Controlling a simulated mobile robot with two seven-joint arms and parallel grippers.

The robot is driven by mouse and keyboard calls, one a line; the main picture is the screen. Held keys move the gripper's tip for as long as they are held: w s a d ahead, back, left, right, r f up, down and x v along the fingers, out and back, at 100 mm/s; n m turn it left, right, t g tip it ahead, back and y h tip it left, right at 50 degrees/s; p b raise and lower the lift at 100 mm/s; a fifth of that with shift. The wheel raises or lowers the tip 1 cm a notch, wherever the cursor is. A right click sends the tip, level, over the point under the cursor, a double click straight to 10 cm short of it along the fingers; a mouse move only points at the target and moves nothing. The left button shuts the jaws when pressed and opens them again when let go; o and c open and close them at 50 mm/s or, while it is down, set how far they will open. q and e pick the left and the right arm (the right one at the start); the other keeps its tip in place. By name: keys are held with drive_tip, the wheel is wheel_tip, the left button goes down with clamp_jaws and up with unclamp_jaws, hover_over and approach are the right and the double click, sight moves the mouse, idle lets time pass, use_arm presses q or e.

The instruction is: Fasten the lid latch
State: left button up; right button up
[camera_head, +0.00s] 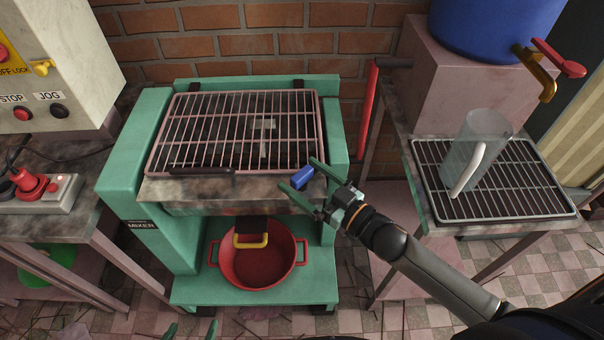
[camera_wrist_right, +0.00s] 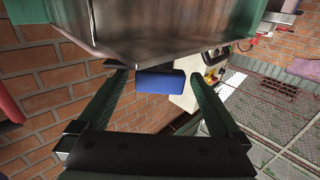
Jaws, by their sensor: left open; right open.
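The lid is a barred grate (camera_head: 238,130) lying flat over the top of the green mixer (camera_head: 150,180), with a dark handle (camera_head: 200,171) along its front edge. A small blue latch handle (camera_head: 303,177) sits at the mixer's front right corner. My right gripper (camera_head: 302,175) is open, with its fingers on either side of the blue handle. In the right wrist view the blue handle (camera_wrist_right: 160,81) lies between the spread fingertips, with gaps on both sides. The rest of the latch is hidden. My left gripper (camera_head: 190,329) shows only its green fingertips, apart, at the bottom edge.
A red pot (camera_head: 287,278) stands on the mixer's lower shelf under a yellow-handled outlet (camera_head: 250,241). A rack (camera_head: 530,195) with a clear pitcher (camera_head: 490,135) is at right, below a blue barrel (camera_head: 490,25). A control box (camera_head: 50,75) stands at left.

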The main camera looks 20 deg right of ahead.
drive_tip(key=shift+w+a, duration=0.2)
drive_tip(key=shift+w, duration=0.2)
drive_tip(key=c, duration=1.4)
